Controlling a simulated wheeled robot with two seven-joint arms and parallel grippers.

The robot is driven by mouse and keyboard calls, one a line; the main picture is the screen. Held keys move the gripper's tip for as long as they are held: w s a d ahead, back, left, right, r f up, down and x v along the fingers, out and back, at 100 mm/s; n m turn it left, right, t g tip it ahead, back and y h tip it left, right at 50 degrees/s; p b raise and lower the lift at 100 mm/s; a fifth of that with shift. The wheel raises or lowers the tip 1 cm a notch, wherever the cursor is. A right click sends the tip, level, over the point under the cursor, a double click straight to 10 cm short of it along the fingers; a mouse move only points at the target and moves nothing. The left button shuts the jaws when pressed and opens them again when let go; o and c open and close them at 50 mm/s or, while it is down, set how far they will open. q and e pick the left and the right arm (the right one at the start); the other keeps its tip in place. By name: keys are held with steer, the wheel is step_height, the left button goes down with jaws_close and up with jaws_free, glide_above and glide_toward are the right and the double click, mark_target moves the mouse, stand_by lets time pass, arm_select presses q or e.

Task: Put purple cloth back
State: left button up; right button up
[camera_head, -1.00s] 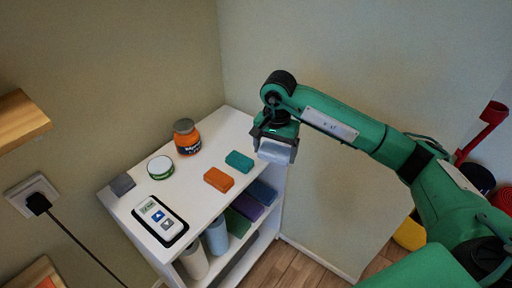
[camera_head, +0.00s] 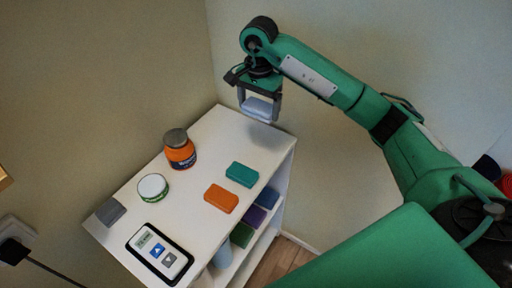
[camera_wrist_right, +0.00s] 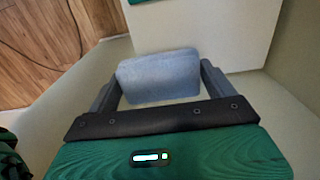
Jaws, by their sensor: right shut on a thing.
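My right gripper (camera_head: 260,105) is shut on a pale grey-blue folded cloth (camera_head: 257,109), held by its two ends at the far right corner of the white shelf unit's top (camera_head: 215,145). The held cloth also shows between the fingers in the right wrist view (camera_wrist_right: 158,77). Its gap to the top is hard to tell. A purple folded thing (camera_head: 255,217) lies on the shelf below, between a blue one (camera_head: 268,197) and a green one (camera_head: 242,234). A teal block (camera_head: 242,174) and an orange block (camera_head: 221,198) lie on the top. My left gripper is out of view.
An orange jar (camera_head: 180,152), a green-white tin (camera_head: 153,187), a grey block (camera_head: 110,212) and a handheld device (camera_head: 160,254) stand along the top's left and front. The top's far right part is bare. Walls close in behind. A plug (camera_head: 14,250) is at the left.

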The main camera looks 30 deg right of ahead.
step_height(320, 180, down, 6)
steer(key=p, duration=0.3)
glide_above(258, 156)
step_height(258, 156, down, 7)
steer(key=shift+s+r, duration=0.1)
steer(key=shift+r, duration=0.05)
step_height(258, 156, down, 4)
steer(key=shift+f+p, duration=0.25)
steer(key=shift+p, duration=0.3)
steer(key=shift+f, duration=0.25)
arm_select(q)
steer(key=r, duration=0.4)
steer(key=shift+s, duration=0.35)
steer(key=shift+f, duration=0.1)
arm_select(e)
steer(key=shift+f, duration=0.1)
steer(key=shift+f+b, duration=0.15)
steer(key=shift+b, duration=0.15)
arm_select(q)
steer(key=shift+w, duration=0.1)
arm_select(e)
steer(key=o, duration=0.8)
